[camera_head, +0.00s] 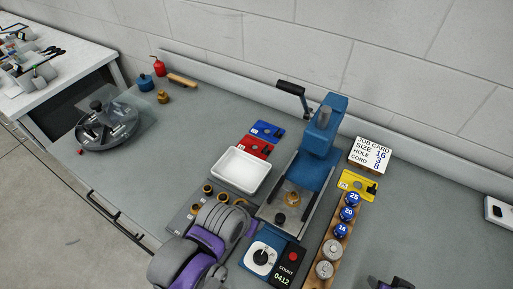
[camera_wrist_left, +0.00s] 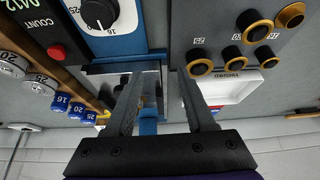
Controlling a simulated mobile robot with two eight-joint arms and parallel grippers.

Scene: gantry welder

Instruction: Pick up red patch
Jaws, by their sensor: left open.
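The red patch (camera_head: 255,146) lies flat on the bench, between the blue patch (camera_head: 267,130) and the white tray (camera_head: 239,170), with a dark mark on it. In the left wrist view, a small bit of red shows past the white tray (camera_wrist_left: 238,90), partly hidden by a finger. My left gripper (camera_wrist_left: 160,82) is open, with nothing seen between its fingers. In the head view my left arm covers the bench in front of the tray, and its fingertips are not clear. A purple and dark part at the bottom right edge seems to be my right arm; its fingers are not seen.
The blue press (camera_head: 321,135) with its lever stands right of the red patch. A wooden rack (camera_head: 337,240) and counter (camera_head: 288,268) stand in front. The bench left of the tray is mostly clear.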

